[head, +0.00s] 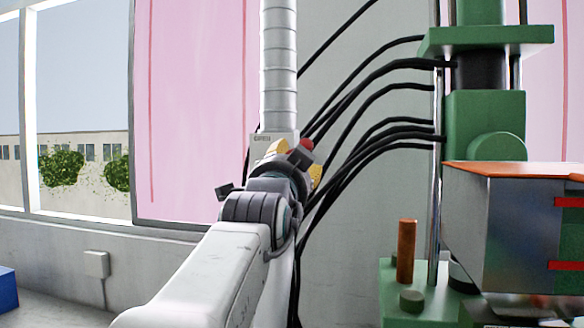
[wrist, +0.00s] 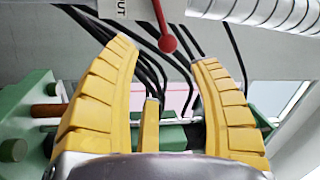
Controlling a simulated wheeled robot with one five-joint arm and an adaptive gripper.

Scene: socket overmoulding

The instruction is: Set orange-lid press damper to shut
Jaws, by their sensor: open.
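I cannot tell whether knob and fingers touch.
Several black cables (head: 385,75) run from behind the duct to the green press frame (head: 485,120). A copper-coloured post (head: 407,250) stands at the press base. A pink panel (head: 190,100) and a window are to the left. A blue box (head: 8,290) is at the far left.

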